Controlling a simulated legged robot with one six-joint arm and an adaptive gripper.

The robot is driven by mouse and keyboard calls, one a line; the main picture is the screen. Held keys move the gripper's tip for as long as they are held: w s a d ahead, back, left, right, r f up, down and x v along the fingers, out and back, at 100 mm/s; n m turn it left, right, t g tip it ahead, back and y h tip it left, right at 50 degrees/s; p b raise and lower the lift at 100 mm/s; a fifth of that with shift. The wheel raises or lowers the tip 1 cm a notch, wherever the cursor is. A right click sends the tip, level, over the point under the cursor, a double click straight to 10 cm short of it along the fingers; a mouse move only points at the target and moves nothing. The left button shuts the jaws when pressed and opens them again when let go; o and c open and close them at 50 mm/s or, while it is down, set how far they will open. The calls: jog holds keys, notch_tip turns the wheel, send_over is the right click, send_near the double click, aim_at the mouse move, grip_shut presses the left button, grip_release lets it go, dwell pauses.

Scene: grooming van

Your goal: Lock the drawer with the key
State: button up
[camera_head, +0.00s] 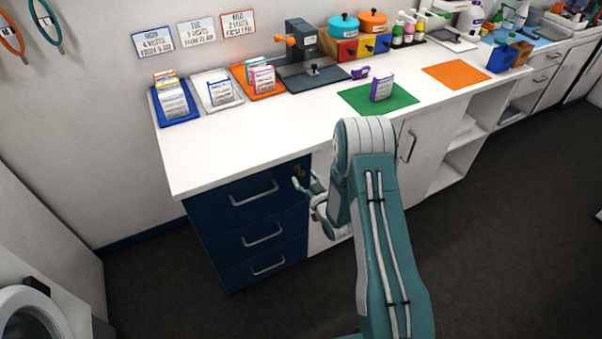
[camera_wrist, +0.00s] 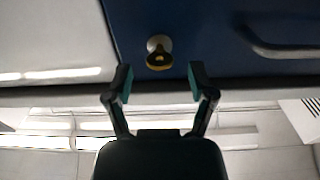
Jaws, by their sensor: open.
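The dark blue top drawer (camera_head: 222,197) is in the cabinet under the white counter's left end and looks flush with the drawers below. A brass key (camera_head: 300,170) shows at the lock near the drawer's upper right corner. In the wrist view the key (camera_wrist: 159,60) sits at a round silver lock (camera_wrist: 158,43) on the blue front (camera_wrist: 205,25). My gripper (camera_head: 306,186) is just in front of the lock. In the wrist view my gripper (camera_wrist: 160,84) has its two fingers apart, one on each side of the key's line, with nothing between them. It appears not to touch the key.
The drawer handle (camera_head: 254,193) is left of the lock; it shows at right in the wrist view (camera_wrist: 280,45). The counter edge (camera_head: 245,172) overhangs the drawers. A white cabinet door (camera_head: 425,150) is right of my arm. The dark floor in front is clear.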

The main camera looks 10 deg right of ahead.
aim_at(300, 172)
jog(key=shift+x, duration=1.25)
grip_shut()
